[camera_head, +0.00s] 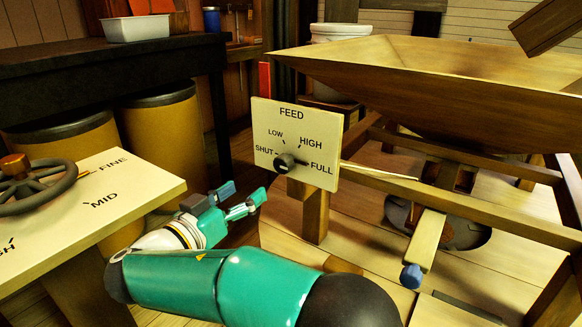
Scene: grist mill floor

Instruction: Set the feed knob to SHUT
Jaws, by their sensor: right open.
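The feed knob (285,162) is a dark round knob low in the middle of a cream panel (265,120) marked FEED, on a wooden post. The labels SHUT, LOW, HIGH and FULL run around it from left to right. The knob's pointer appears turned right, towards FULL. My right gripper (244,197), teal with dark joints, is in front of the panel, below and left of the knob. Its fingers are apart with nothing between them, and it does not appear to touch the knob. My left gripper is out of view.
A wooden hopper (400,75) and its frame rails stand right of the panel. A table (150,185) with a handwheel (35,187) and FINE and MID marks is at left. Behind are a dark bench (110,65) with a white tray (136,28), and yellow barrels (165,110).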

